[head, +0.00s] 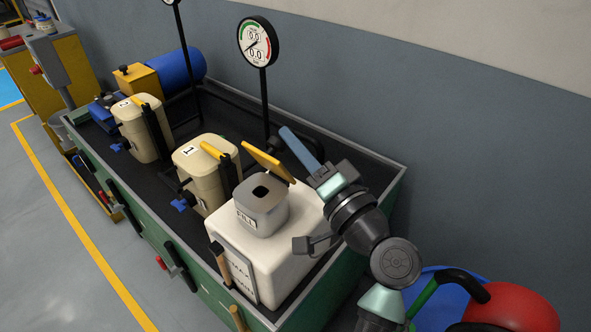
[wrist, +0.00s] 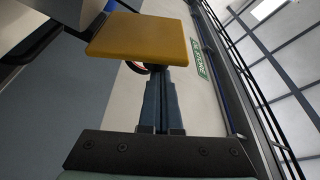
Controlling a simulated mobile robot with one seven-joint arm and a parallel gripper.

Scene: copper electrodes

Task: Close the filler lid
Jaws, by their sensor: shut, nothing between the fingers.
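The filler lid (head: 268,162) is a flat yellow plate standing open and tilted up at the back of the grey filler neck (head: 262,218). In the wrist view the lid (wrist: 143,38) lies just beyond my fingertips (wrist: 158,72). I cannot tell whether they touch it.
Two beige containers with yellow handles, a nearer one (head: 201,180) and a farther one (head: 140,122), stand left in the green-sided tray (head: 389,203). A gauge (head: 258,42) on a black post rises behind. A red ball-shaped object (head: 512,308) is at lower right.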

